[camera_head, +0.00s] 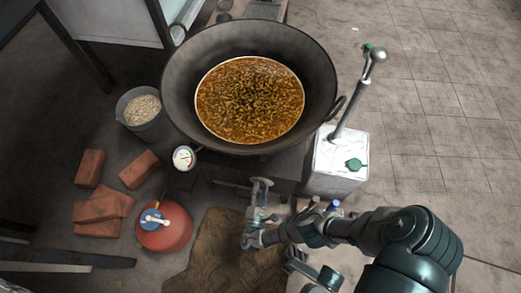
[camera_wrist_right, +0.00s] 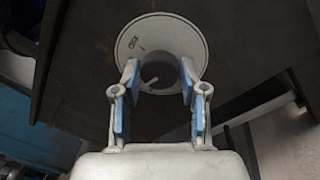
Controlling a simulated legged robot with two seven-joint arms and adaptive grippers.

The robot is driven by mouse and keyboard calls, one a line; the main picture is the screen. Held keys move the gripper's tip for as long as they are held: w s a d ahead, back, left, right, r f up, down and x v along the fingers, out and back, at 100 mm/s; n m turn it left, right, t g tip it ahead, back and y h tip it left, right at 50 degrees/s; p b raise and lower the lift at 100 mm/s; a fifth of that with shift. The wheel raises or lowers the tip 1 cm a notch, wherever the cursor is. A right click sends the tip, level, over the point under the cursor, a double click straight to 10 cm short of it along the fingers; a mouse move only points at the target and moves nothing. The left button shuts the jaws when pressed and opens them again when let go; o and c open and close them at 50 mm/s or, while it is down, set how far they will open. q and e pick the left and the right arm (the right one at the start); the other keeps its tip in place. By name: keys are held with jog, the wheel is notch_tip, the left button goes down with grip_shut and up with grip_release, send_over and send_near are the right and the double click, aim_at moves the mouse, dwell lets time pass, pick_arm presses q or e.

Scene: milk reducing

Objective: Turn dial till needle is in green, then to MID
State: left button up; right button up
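The dial shows in the right wrist view as a pale round plate (camera_wrist_right: 128,40) with dark lettering too unclear to read, and a grey knob (camera_wrist_right: 158,78) with a light pointer mark in its middle. My right gripper (camera_wrist_right: 159,72) faces it, its two blue-padded fingers parted, one on each side of the knob. Whether the pads touch the knob cannot be told. In the head view my right gripper (camera_head: 262,212) is at the front of the stove, below the wok. The gauge (camera_head: 184,158) has a white face with some green; its needle is too small to read. My left gripper is not in view.
A large wok (camera_head: 178,90) of brown food sits on the stove. A red gas cylinder (camera_head: 165,235), bricks (camera_head: 105,205) and a bucket (camera_head: 140,118) stand left. A white canister (camera_head: 342,160) with a lever stands right. Tiled floor is free at far right.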

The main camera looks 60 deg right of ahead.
jog(key=o, duration=0.4)
jog(key=shift+s+d+f, duration=0.1)
jog(key=shift+d, duration=0.05)
jog(key=shift+o, duration=0.2)
jog(key=shift+s+a, duration=0.1)
jog(key=shift+a, duration=0.3)
jog(key=v, duration=1.1)
jog(key=shift+s, duration=0.1)
